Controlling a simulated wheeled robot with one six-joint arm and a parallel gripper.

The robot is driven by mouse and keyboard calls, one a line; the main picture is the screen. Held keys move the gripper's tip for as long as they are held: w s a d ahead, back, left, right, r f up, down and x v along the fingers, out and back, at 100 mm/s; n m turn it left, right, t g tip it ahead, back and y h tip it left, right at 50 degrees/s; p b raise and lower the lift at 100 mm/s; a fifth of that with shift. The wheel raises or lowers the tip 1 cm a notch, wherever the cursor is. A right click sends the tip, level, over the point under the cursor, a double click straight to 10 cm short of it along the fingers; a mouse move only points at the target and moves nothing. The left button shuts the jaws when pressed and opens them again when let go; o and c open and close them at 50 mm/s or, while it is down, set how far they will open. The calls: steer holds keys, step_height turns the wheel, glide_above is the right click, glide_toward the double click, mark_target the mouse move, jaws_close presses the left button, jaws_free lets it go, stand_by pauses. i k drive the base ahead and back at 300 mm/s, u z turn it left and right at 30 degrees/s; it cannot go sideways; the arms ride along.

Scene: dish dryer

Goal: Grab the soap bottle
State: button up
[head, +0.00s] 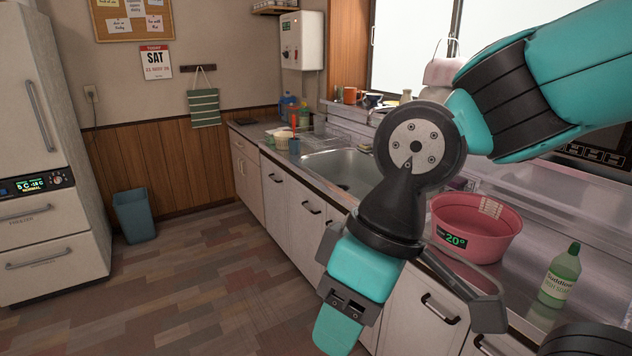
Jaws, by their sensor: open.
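The gripper's grey right finger is the part closest to the bottle. The bottle is in clear view.
A pink basin (472,240) with a 20° display sits on the counter (520,262) beside the bottle. The sink (345,168) lies farther back. White cabinets (305,205) line the front below. The floor (170,280) at left is clear.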

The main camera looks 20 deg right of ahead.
mark_target(565, 270)
steer(key=i, duration=1.15)
steer(key=z, duration=2.25)
